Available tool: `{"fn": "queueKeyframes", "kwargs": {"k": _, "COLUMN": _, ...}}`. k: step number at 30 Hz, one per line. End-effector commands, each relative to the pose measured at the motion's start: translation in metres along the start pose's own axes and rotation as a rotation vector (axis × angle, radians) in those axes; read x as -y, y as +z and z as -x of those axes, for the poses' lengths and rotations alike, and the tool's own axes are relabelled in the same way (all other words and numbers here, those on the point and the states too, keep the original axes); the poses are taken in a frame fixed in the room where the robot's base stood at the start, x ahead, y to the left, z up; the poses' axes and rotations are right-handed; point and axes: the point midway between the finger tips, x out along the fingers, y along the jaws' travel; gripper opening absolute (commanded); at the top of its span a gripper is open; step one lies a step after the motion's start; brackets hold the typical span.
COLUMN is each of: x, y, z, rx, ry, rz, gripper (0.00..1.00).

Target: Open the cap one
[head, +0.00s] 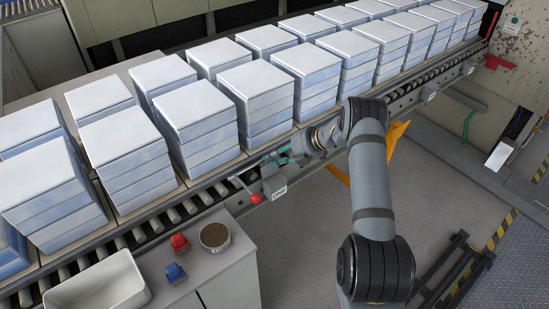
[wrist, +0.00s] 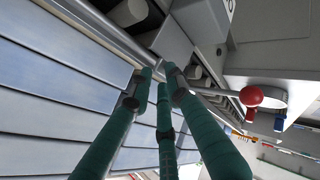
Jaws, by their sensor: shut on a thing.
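Cap one is a small grey box-like cover (head: 272,180) on the near side of the conveyor rail in the head view, with a white label reading "ONE" on its front. In the wrist view its grey body (wrist: 174,42) is just beyond the fingertips, with part of the label at the top edge. My gripper (head: 267,160) reaches it from the right, above the rail. Its green fingers (wrist: 158,76) are closed in around the cap's edge. The exact contact is partly hidden by the fingers.
A lever with a red ball knob (head: 256,199) sticks out beside the cap; the knob (wrist: 251,96) is right of the fingers in the wrist view. Stacks of pale blue blocks (head: 265,85) line the roller conveyor close behind. A counter (head: 217,262) holds red and blue items.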

Motion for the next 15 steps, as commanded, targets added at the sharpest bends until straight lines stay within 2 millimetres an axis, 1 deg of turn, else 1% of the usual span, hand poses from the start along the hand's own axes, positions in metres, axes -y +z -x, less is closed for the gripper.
{"fn": "queueKeyframes", "kwargs": {"k": 1, "x": -0.0084, "y": -0.0015, "z": -0.0018, "rx": 0.0, "ry": 0.013, "rz": 0.003, "gripper": 0.0}}
{"fn": "queueKeyframes", "kwargs": {"k": 9, "x": -0.0095, "y": -0.0023, "z": -0.0022, "rx": -0.001, "ry": 0.014, "rz": 0.006, "gripper": 0.0}}
{"fn": "queueKeyframes", "kwargs": {"k": 10, "x": -0.0096, "y": -0.0024, "z": -0.0022, "rx": -0.001, "ry": 0.014, "rz": 0.007, "gripper": 0.19}}
{"fn": "queueKeyframes", "kwargs": {"k": 15, "x": -0.0085, "y": -0.0026, "z": -0.0028, "rx": -0.001, "ry": 0.012, "rz": 0.006, "gripper": 0.29}}
